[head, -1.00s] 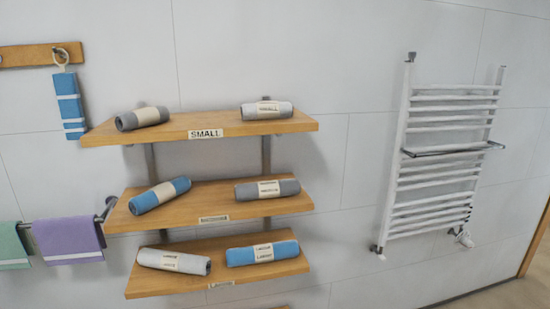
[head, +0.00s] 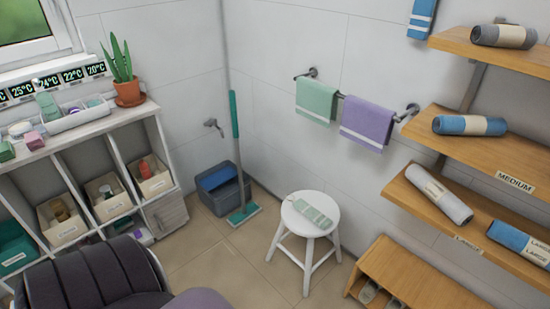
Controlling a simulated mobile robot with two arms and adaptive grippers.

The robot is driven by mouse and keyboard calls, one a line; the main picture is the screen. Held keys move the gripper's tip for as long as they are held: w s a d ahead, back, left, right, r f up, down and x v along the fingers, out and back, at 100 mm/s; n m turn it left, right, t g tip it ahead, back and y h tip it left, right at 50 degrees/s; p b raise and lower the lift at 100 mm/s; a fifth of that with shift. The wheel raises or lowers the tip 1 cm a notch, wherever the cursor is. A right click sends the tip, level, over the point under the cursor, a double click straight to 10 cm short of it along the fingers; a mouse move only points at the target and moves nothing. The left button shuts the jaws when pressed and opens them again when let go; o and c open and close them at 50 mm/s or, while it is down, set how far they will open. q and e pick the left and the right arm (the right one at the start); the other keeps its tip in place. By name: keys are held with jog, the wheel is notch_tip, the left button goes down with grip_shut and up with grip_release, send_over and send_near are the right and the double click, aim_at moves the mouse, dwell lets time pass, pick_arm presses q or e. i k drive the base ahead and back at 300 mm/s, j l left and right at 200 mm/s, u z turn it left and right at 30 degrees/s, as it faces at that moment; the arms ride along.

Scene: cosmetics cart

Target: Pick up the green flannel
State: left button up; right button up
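A folded pale green cloth (head: 312,213) with light stripes lies flat on the round white stool (head: 331,218) in the lower middle of the head view. A larger green towel (head: 317,100) with a white band hangs from a wall rail, beside a purple towel (head: 368,123). I cannot tell from the picture alone which green piece is the flannel. Neither of my grippers shows in the head view.
Wooden shelves (head: 478,146) with rolled towels are at right, above a low wooden bench (head: 412,280). A dark padded chair (head: 92,275) is at lower left, near a white shelf unit (head: 92,128). A bucket (head: 222,186) and green mop (head: 236,150) stand in the corner. Tiled floor is clear around the stool.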

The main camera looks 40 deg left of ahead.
aim_at(318, 218)
jog(key=u, duration=1.1)
jog(key=i+l, duration=0.15)
jog(key=l, duration=0.15)
jog(key=i+l, duration=0.1)
jog(key=l, duration=0.15)
jog(key=u, duration=0.05)
